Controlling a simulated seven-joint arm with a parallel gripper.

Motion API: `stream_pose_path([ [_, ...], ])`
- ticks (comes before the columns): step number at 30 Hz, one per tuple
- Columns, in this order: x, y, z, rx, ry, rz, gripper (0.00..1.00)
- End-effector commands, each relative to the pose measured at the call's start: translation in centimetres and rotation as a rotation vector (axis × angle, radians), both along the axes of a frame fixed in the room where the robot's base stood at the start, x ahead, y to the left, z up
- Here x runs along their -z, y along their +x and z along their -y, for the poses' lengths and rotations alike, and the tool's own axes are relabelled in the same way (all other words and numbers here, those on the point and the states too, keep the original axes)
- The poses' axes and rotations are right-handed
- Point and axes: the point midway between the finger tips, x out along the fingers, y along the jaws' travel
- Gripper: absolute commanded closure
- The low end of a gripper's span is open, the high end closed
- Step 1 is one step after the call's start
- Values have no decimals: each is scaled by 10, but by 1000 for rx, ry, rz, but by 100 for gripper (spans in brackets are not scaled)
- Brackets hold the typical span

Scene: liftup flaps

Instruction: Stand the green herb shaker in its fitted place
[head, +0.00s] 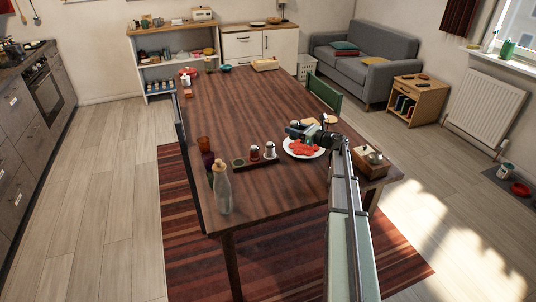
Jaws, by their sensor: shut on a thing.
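My gripper (294,131) is above the right part of the dining table, just above and behind the white plate. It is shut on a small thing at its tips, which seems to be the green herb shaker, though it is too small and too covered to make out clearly. A dark caddy (258,165) stands on the table to the left of the plate. Two shakers with pale bodies, one (254,152) in its middle and one (270,150) at its right, stand upright in it. The caddy's left place (238,162) shows a round greenish-brown spot and no shaker.
The white plate (291,152) with red slices lies between caddy and arm. A wooden box (370,163) sits at the right edge. The table's middle (235,110) is clear.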

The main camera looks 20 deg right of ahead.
Motion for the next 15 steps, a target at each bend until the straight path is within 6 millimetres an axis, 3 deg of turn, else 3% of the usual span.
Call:
stream_pose_path([
  [3, -13, 5, -30, 23, 1, 1, 85],
  [15, -14, 29, -140, 191, 1, -1, 85],
])
